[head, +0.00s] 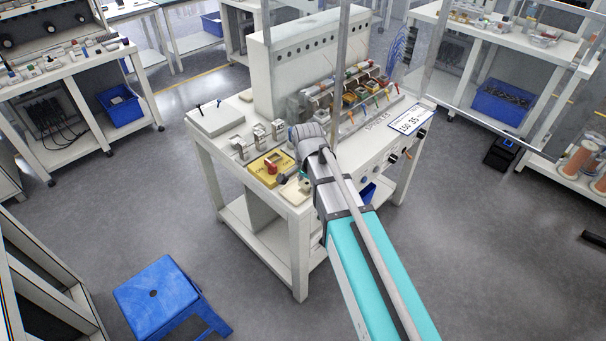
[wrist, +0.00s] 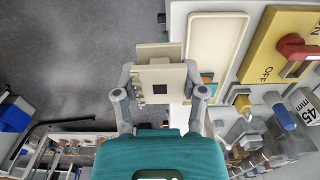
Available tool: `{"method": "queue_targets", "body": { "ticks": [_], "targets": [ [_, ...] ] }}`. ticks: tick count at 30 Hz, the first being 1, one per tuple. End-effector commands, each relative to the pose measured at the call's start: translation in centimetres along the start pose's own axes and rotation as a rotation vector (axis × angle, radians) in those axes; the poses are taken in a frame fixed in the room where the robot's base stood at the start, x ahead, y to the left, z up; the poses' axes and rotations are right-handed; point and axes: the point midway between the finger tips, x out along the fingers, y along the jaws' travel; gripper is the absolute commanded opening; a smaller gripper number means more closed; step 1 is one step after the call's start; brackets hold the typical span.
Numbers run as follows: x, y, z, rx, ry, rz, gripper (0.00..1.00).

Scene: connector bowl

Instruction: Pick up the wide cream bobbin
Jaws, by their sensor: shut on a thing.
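The wide cream bobbin (wrist: 177,76), with a dark square hole in its face and small pins along its left side, sits between the two fingers of my gripper (wrist: 160,84) in the wrist view. The fingers are shut on its left and right sides. Grey floor shows behind its left part, and its right side overlaps the bench edge in the picture. In the head view my arm reaches over the front left corner of the white bench (head: 300,217). The gripper there is small and mostly hidden by my arm, so the bobbin is not clear.
A yellow ON/OFF panel with a red switch (wrist: 290,48) lies right of the gripper, also in the head view (head: 262,168). A pale flat tray (wrist: 214,50) lies between. Metal fittings (wrist: 278,130) stand lower right. A blue stool (head: 157,292) stands on open floor.

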Motion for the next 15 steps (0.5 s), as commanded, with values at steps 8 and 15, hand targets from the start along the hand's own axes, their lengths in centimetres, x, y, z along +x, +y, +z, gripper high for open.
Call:
{"method": "queue_targets", "body": {
  "ticks": [8, 15],
  "targets": [
    [-1.4, 2.6, 1.6, 0.000, 0.000, 0.000, 0.10],
    [-1.5, 3.0, 1.8, 0.000, 0.000, 0.000, 0.10]
  ]
}}
